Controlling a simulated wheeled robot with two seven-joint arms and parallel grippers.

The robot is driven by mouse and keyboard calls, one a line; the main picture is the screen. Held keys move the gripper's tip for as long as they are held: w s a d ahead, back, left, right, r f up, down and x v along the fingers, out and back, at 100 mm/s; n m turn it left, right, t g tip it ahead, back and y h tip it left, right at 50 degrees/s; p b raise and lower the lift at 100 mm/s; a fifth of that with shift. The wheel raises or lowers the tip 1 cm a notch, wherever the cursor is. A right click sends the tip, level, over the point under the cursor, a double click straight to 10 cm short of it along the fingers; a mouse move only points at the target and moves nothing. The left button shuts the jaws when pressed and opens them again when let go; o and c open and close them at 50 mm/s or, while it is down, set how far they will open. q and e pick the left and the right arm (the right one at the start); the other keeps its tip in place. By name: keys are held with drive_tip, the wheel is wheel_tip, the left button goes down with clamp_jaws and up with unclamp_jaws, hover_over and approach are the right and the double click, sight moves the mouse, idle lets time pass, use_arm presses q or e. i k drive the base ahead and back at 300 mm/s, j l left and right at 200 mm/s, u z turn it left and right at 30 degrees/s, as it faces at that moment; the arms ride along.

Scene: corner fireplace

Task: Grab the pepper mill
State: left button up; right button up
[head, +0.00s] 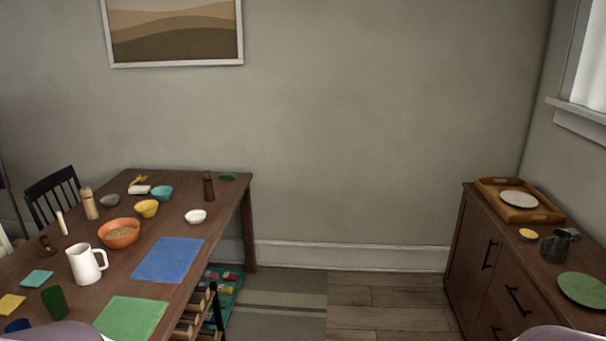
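A dark brown, slim, upright mill (208,186), which looks like the pepper mill, stands near the far right corner of the dining table (190,218). A lighter wooden mill-shaped object (89,204) stands upright on the left side of the same table. Neither of my grippers is in view. Only pale mauve rounded parts, probably of my arms, show at the bottom left and bottom right edges.
Near the dark mill are a white bowl (196,216), a teal bowl (162,193) and a green item (227,176). A white pitcher (84,265) and orange bowl (119,233) stand nearer. A sideboard (470,240) is at right; floor (385,305) between is clear.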

sight(210, 194)
drive_tip(key=i+l+z, duration=0.1)
drive_tip(key=i, duration=0.6)
drive_tip(key=i+l+z, duration=0.1)
drive_tip(key=i, duration=0.65)
drive_tip(key=i+u, duration=0.1)
drive_tip(key=i, duration=0.5)
drive_tip(key=i+u, duration=0.1)
drive_tip(key=i, duration=0.45)
drive_tip(key=i+l+u, duration=0.1)
drive_tip(key=i, duration=0.45)
drive_tip(key=i+l+u, duration=0.15)
drive_tip(key=i, duration=0.45)
